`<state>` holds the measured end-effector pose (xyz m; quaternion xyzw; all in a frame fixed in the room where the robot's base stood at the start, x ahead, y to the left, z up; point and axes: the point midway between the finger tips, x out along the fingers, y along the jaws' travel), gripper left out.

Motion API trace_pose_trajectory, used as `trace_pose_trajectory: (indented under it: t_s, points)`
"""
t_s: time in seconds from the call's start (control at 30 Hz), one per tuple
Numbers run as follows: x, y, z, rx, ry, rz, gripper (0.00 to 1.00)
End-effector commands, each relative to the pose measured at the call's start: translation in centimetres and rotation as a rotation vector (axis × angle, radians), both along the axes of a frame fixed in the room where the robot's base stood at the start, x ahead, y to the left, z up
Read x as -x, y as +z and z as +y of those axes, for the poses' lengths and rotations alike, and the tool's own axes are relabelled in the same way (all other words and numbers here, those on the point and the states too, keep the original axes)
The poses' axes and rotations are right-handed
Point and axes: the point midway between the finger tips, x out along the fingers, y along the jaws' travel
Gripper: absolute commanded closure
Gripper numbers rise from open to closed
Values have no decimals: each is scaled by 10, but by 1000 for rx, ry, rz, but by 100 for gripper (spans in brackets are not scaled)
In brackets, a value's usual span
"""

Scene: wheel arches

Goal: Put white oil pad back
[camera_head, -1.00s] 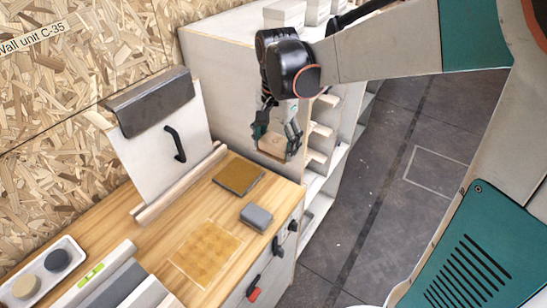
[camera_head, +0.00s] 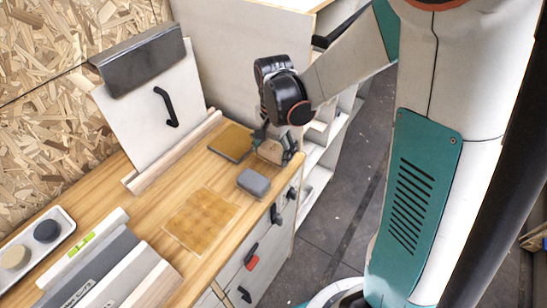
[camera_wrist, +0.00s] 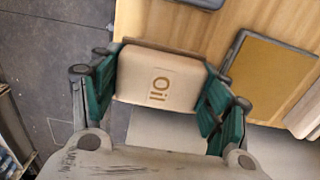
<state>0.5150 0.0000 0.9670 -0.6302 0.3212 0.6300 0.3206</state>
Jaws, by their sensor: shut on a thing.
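The white oil pad (camera_wrist: 158,77) is a pale, pinkish-beige block marked "Oil" in the wrist view. My gripper (camera_wrist: 160,92) is shut on it, with a green finger on each side. In the head view the pad (camera_head: 270,151) hangs between the fingers of my gripper (camera_head: 275,147), near the right end of the wooden worktop (camera_head: 160,200). It looks close to the worktop edge; I cannot tell its exact height. A brown square in a dark grey frame (camera_head: 231,142) lies just left of it, also seen in the wrist view (camera_wrist: 265,75).
A grey block (camera_head: 253,183) sits in front of the pad on the worktop. A yellowish stained patch (camera_head: 202,221) lies further forward. A white tray (camera_head: 66,223) with round pads, a level and bars lie at left. Drawers and open shelves drop away at right.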

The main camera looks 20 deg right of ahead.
Motion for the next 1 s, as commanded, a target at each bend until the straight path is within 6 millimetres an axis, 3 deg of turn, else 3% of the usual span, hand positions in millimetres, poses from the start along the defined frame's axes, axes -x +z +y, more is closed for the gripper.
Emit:
trace_pose_trajectory:
  t_s: [0.2, 0.6, 0.63, 0.7, 1.0]
  points:
    - [-1, -32, 0, 0, 0, 0, 65]
    - [0, -36, 0, 0, 0, 0, 65]
    - [0, -35, 0, 0, 0, 0, 24]
    - [0, -35, 0, 0, 0, 0, 11]
    - [0, -35, 0, 0, 0, 0, 11]
